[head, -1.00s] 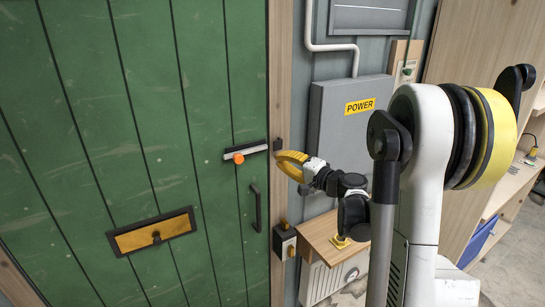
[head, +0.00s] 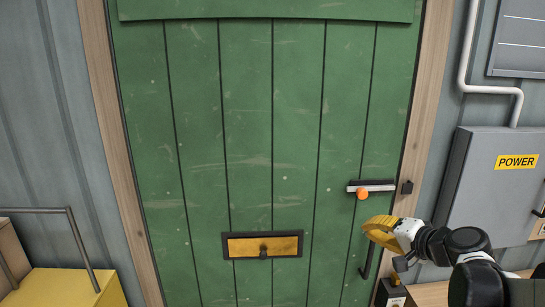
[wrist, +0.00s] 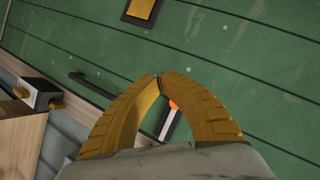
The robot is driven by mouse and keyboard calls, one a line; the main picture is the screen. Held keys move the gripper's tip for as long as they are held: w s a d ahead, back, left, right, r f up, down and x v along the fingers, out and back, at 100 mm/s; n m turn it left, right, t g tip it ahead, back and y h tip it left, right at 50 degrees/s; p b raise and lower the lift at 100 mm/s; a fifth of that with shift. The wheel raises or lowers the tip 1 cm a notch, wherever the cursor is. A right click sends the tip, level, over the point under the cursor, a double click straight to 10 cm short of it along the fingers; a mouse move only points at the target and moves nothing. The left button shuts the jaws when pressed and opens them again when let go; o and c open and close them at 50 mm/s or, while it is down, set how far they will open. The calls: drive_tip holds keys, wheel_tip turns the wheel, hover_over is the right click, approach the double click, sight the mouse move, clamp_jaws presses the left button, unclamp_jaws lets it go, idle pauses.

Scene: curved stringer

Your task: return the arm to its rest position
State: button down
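My gripper (head: 374,228) has yellow fingers and is in front of the lower right part of the green door in the head view. In the wrist view the two fingertips (wrist: 158,78) meet, with nothing held between them. Black and white arm links run from it to the lower right corner of the head view. The bolt (head: 372,187) with its orange knob (head: 362,193) is on the door just above the gripper. In the wrist view the bolt (wrist: 171,122) shows partly behind the fingers.
The green door (head: 240,120) fills the middle, with a yellow mail flap (head: 262,245) and a black handle (head: 368,260). A grey power box (head: 490,190) is on the wall at right. A yellow box (head: 75,287) with a grey rail stands at lower left.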

drive_tip(key=s+a+f+n+g+h+b, duration=0.1)
drive_tip(key=s+a+f+n+g+b, duration=0.1)
drive_tip(key=s+a+f, duration=0.3)
drive_tip(key=s+a+f+n+g+h+b, duration=0.1)
drive_tip(key=s+a+f+n+g+b, duration=0.15)
drive_tip(key=s, duration=0.45)
drive_tip(key=s+f+n+h+b, duration=0.3)
drive_tip(key=s+f, duration=0.3)
drive_tip(key=s, duration=0.6)
drive_tip(key=shift+s+f, duration=0.35)
drive_tip(key=shift+s, duration=0.05)
drive_tip(key=shift+d+n+g, duration=0.1)
drive_tip(key=shift+n+g, duration=0.15)
